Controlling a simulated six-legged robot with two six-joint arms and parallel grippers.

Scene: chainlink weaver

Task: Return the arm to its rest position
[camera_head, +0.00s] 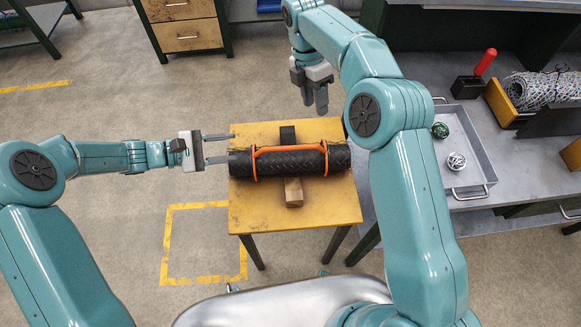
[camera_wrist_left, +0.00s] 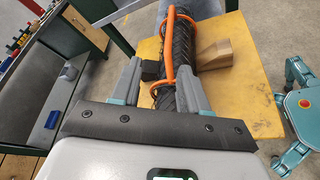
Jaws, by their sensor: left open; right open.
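My left gripper (camera_head: 231,148) reaches in from the left with its two fingers apart, at the left end of a black patterned roll (camera_head: 290,162) with an orange handle (camera_head: 290,148). In the left wrist view, the open fingers (camera_wrist_left: 160,85) lie either side of the near end of the roll (camera_wrist_left: 187,60); I cannot tell whether they touch it. My right gripper (camera_head: 314,104) hangs pointing down above the table's back right, open and empty.
To the right, a grey workbench (camera_head: 470,222) holds a metal tray (camera_head: 470,175) with a green ball (camera_head: 440,130) and a white ball (camera_head: 456,161), a red-handled tool (camera_head: 485,62) and a mesh roll (camera_head: 540,90). A drawer cabinet (camera_head: 185,36) stands behind. The floor left of the table is clear.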

